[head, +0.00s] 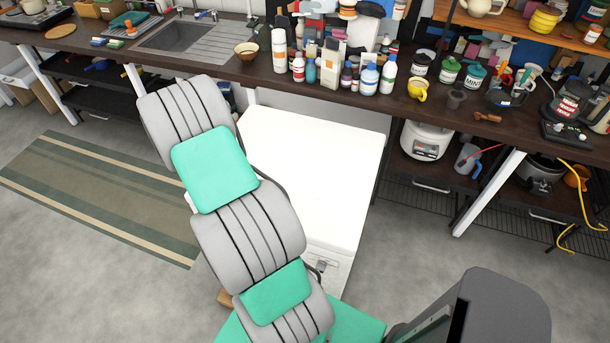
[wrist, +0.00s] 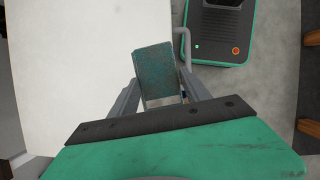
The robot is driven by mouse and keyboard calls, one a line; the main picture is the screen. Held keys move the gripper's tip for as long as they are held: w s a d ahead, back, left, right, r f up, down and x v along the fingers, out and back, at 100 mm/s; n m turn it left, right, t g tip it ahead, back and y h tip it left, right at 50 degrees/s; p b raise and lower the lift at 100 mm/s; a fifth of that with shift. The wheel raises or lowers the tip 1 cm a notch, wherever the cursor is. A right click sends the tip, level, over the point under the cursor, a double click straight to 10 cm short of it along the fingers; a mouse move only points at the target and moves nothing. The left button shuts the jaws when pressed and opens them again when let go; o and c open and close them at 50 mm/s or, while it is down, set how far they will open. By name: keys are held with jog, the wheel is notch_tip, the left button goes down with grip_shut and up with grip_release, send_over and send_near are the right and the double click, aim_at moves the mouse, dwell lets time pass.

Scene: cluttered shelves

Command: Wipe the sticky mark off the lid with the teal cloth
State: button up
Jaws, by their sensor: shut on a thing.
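The teal cloth (wrist: 157,68) shows in the wrist view as a mottled, dark teal folded pad. My gripper (wrist: 162,88) is shut on it, with one grey finger on each side. The white lid (head: 325,165) tops a low white chest in the middle of the head view. In the wrist view the lid (wrist: 80,60) fills the left side, and the cloth overlaps its right edge. I cannot tell whether the cloth touches the lid. I can make out no sticky mark on the visible lid. My arm hides the lid's left part in the head view, and my gripper does not show there.
A dark counter (head: 225,70) crowded with bottles and jars runs behind the chest. A metal latch (head: 323,264) sits on the chest's front. A bent grey bar (wrist: 184,45) stands beside the lid edge. A striped rug (head: 100,190) lies on the floor at left.

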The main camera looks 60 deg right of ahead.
jog(key=s+d+f+n+h+p, duration=0.1)
jog(key=s+d+f+n, duration=0.1)
jog(key=s+d, duration=0.55)
jog(key=s+d+f+n+p, duration=0.1)
jog(key=s+d+f+n, duration=0.15)
jog(key=s+d, duration=0.5)
jog(key=shift+m+t, duration=0.4)
jog(key=shift+m, duration=0.05)
jog(key=f+b, duration=0.1)
jog(key=f, duration=0.1)
jog(key=s+a+f+b, duration=0.1)
jog(key=f+b, duration=0.2)
jog(key=f, duration=0.1)
jog(key=shift+s+a, duration=0.15)
jog(key=shift+s, duration=0.1)
jog(key=shift+f+b, duration=0.6)
jog(key=shift+b, duration=0.05)
